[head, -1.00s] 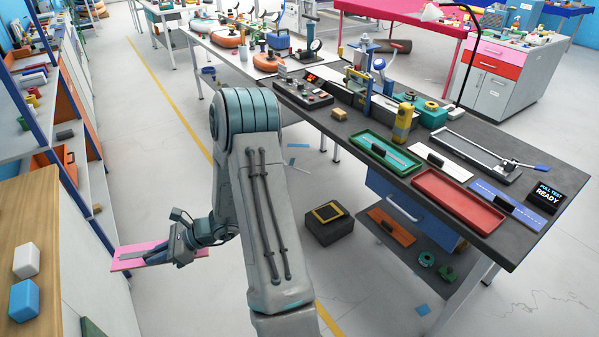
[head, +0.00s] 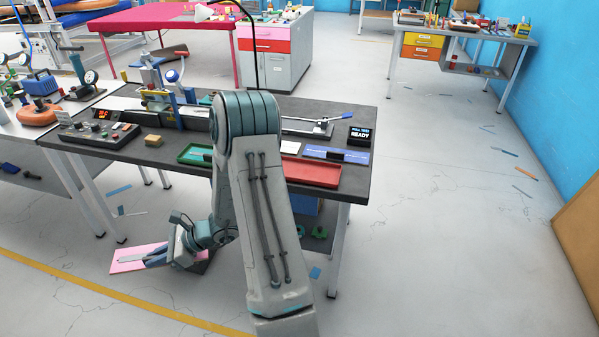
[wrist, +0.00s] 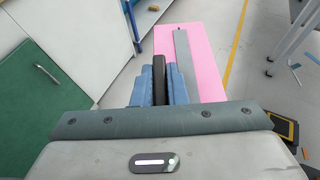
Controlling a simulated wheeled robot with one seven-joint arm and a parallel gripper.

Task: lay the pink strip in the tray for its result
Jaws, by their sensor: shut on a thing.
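The pink strip (head: 128,262) is a flat board with a grey band along it. It is held low, out to the left of my arm, over the floor in front of the bench. My gripper (wrist: 162,85) is shut on a dark upright piece at the strip's near end; the strip (wrist: 205,60) extends beyond the fingers. On the dark bench top (head: 395,150) lie a green tray (head: 195,163) with something teal in it, partly hidden by my arm, and an empty-looking red tray (head: 315,174). A small display (head: 360,136) reads "PULL TEST READY".
A blue panel (head: 338,154) with a dark block lies behind the red tray. A lever tool (head: 308,128), a control box (head: 97,133) and a tan block (head: 153,140) also stand on the bench. The floor to the right is mostly clear.

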